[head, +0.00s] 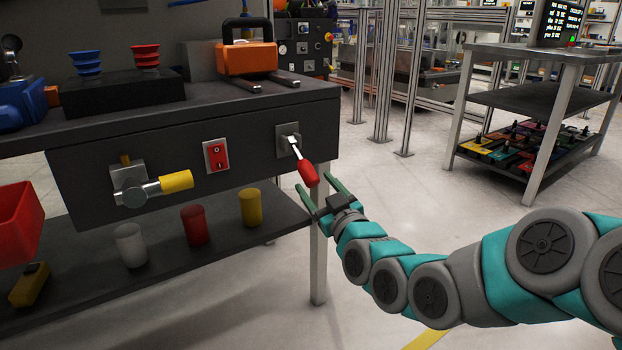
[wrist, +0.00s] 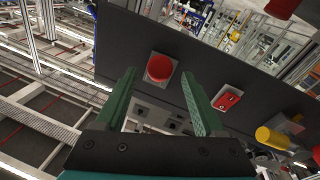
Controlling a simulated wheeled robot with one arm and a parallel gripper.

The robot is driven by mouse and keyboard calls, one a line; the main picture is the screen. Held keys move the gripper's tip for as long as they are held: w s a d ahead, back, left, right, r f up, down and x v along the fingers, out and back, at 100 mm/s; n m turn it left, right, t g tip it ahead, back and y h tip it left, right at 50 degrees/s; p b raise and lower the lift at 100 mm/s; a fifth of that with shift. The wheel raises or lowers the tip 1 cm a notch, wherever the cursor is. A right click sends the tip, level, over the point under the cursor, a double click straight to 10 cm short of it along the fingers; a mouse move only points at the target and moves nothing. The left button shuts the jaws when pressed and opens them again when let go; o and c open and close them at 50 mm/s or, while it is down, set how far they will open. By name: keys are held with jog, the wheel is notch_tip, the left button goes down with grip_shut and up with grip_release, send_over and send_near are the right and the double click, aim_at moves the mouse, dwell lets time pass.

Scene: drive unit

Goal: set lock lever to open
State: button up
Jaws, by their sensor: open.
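The lever (head: 306,172) has a thin metal shaft and a red grip, and it sits on a grey plate on the front panel of the workbench. It slants down and to the right in the head view. In the wrist view its red end (wrist: 160,67) shows nearly end-on, between and beyond my fingertips. My gripper (head: 319,187) is open and empty, with its green fingers just below and right of the red grip. The fingers (wrist: 158,76) are spread in the wrist view. I cannot tell whether they touch the lever.
Left of the lever on the panel are a red rocker switch (head: 217,155) and a yellow-handled valve (head: 176,181). An orange case (head: 249,58) stands on the bench top. Yellow, red and white cylinders stand on the lower shelf (head: 170,275).

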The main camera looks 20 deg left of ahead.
jog(key=shift+b+v, duration=0.7)
jog(key=shift+v, duration=0.4)
jog(key=shift+b+v, duration=0.45)
jog(key=shift+v, duration=0.3)
